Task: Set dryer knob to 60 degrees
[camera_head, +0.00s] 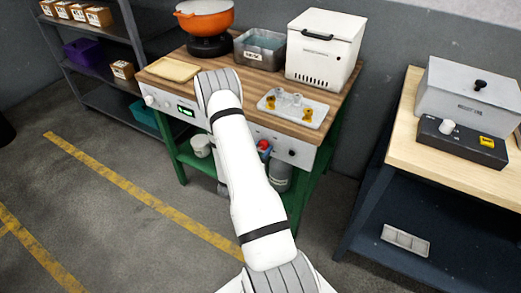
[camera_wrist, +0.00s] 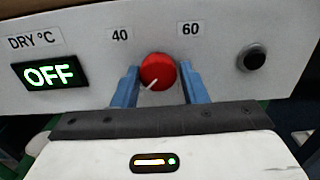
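The red dryer knob (camera_wrist: 157,71) sits on the white front panel in the wrist view. Its white pointer points to the lower left, away from the "40" label (camera_wrist: 120,35) and the "60" label (camera_wrist: 190,29) above it. The "DRY °C" display (camera_wrist: 50,73) reads OFF. My gripper (camera_wrist: 159,72) has its two blue fingers on either side of the knob, with a small gap seeming to show at each side. It is open around the knob. In the head view the red knob (camera_head: 264,145) shows small beside my white arm.
A black button (camera_wrist: 252,57) is to the right of the knob. In the head view, the wooden bench (camera_head: 240,83) carries a white box (camera_head: 322,55), a metal tub, an orange pot and a tray. A second table (camera_head: 440,160) stands at right. The marked floor at left is clear.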

